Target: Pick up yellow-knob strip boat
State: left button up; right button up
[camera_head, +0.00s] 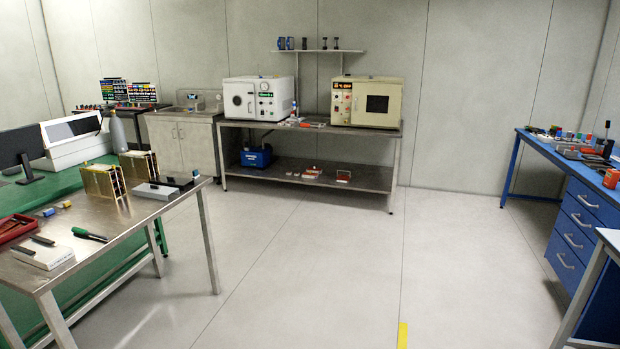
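I cannot pick out a strip boat with a yellow knob for certain; items are small at this distance. On the steel table (130,235) at the left stand two brass-coloured slotted racks (102,183), and beside them lies a flat white and black item (165,188). A small yellow piece (66,204) and a blue piece (48,212) lie near the table's middle. Small red and white items (312,172) lie on the lower shelf of the far bench. Neither of my grippers is in view.
The far bench (300,126) carries a white oven (258,97) and a cream oven (366,102). A blue drawer bench (575,225) stands at the right. A white table corner (608,240) juts in at lower right. The floor between is clear.

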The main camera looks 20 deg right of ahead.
aim_at(305, 174)
jog(key=i+l+z, duration=0.35)
jog(key=i, duration=0.85)
jog(key=i+l+z, duration=0.1)
jog(key=i+z, duration=0.25)
jog(key=i, duration=2.75)
jog(key=i+l+u, duration=0.1)
jog(key=i, duration=0.85)
jog(key=i+l, duration=0.1)
jog(key=i, duration=0.85)
jog(key=i+l, duration=0.1)
jog(key=i, duration=0.85)
jog(key=j+u, duration=0.05)
